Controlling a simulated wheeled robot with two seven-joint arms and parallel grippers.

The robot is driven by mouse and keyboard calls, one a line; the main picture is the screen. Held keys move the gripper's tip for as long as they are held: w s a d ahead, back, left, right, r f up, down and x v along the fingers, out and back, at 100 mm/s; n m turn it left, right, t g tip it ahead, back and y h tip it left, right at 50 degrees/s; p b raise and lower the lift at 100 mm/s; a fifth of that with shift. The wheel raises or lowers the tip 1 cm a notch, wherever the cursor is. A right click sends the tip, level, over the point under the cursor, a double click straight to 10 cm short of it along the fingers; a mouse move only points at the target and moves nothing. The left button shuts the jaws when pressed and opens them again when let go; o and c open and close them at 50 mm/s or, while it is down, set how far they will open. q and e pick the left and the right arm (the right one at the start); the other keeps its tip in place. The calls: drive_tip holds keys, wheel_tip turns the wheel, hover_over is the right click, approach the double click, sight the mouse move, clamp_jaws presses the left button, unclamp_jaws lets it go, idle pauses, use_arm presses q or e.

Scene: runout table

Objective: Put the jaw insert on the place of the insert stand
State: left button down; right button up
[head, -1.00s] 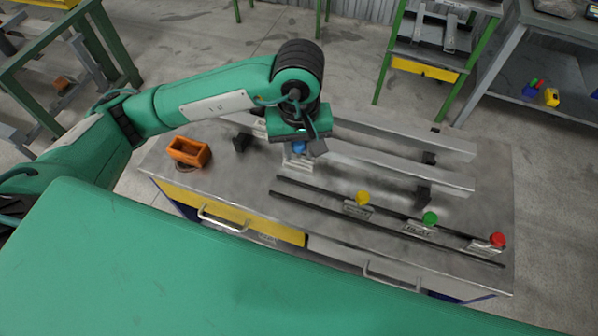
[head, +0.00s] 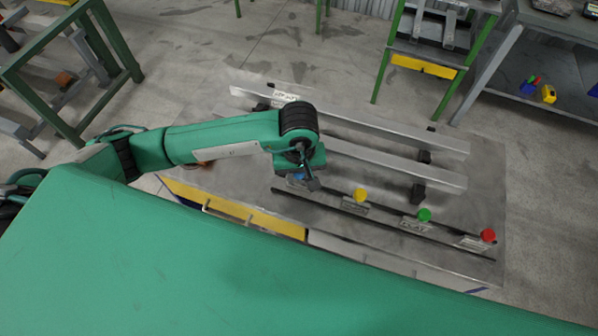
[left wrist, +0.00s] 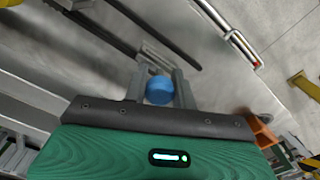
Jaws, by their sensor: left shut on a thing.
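The jaw insert, with a blue round knob (left wrist: 159,90), is between the fingers of my left gripper (head: 298,176). My left gripper is shut on it. In the head view only a bit of blue shows under the gripper. The insert stand shows as two dark parallel rails (head: 320,205) on the table. Inserts with a yellow knob (head: 360,195), a green knob (head: 424,215) and a red knob (head: 488,235) sit along the rails. The held insert is at the rails' left end; I cannot tell whether it touches them. My right gripper is not in view.
Two long pale metal beams (head: 400,167) on dark supports lie behind the rails. The orange box (left wrist: 262,131) shows in the left wrist view and is mostly hidden behind my arm in the head view. The table's yellow drawer (head: 240,218) faces me.

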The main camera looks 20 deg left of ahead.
use_arm(q)
drive_tip(key=shift+f, duration=0.1)
drive_tip(key=c, duration=1.1)
unclamp_jaws()
drive_tip(key=shift+c, duration=0.2)
drive_tip(key=shift+r, duration=0.2)
drive_tip(key=shift+w+r+b, duration=0.1)
drive_tip(key=shift+r+b, duration=0.15)
drive_tip(key=shift+b, duration=0.05)
wheel_tip(320, 180, up, 10)
drive_tip(key=b, duration=0.3)
drive_tip(key=shift+f+b, duration=0.1)
drive_tip(key=shift+b, duration=0.3)
drive_tip(key=shift+r, duration=0.8)
